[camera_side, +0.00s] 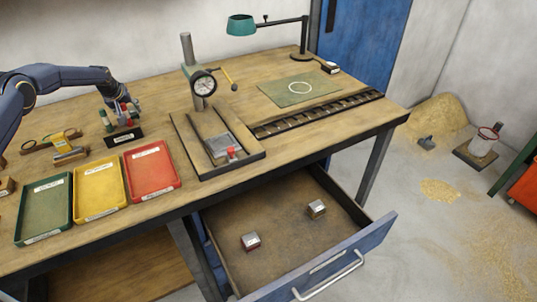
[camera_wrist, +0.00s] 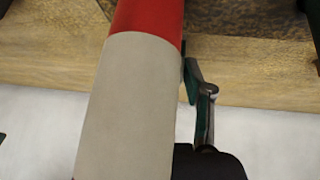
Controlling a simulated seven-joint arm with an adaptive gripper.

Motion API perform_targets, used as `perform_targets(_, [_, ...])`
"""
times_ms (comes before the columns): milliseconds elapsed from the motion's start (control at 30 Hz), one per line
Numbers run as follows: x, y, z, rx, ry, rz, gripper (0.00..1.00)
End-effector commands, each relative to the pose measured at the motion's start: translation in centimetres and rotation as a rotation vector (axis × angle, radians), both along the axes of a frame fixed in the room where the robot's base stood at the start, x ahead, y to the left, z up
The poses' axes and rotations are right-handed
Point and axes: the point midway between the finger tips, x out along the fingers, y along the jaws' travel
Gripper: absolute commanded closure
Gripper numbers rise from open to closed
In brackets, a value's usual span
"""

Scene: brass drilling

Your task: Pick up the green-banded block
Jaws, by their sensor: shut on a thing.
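My gripper (camera_side: 120,110) is at the left of the bench, low over a small black rack (camera_side: 124,137) holding short coloured cylinders. In the wrist view a red-and-beige cylinder (camera_wrist: 128,105) fills the middle, with a finger beside it; my gripper is shut on this cylinder. Two small metal blocks lie apart in the open drawer: the front one (camera_side: 250,241) shows a dark reddish band, the rear one (camera_side: 317,209) has a band whose colour I cannot tell. No green band is clear on either block.
Green (camera_side: 45,238), yellow (camera_side: 98,212) and red (camera_side: 152,187) trays line the bench front. The dial gauge stand (camera_side: 187,50) and a black-rimmed fixture tray (camera_side: 185,142) stand mid-bench. The blue drawer (camera_side: 340,262) juts out below. A lamp (camera_side: 241,25) stands behind.

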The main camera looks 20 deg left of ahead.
Motion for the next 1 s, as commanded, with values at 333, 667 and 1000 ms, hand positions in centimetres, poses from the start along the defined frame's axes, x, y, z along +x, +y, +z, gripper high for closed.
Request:
perform_targets(333, [0.0, 0.0, 0.0, 0.0, 0.0, 0.0, 1.0])
perform_targets(667, [0.1, 0.0, 0.2, 0.001, -0.004, 0.0, 1.0])
perform_targets(1000, [0.2, 0.0, 5.7, 0.002, -0.009, 0.001, 1.0])
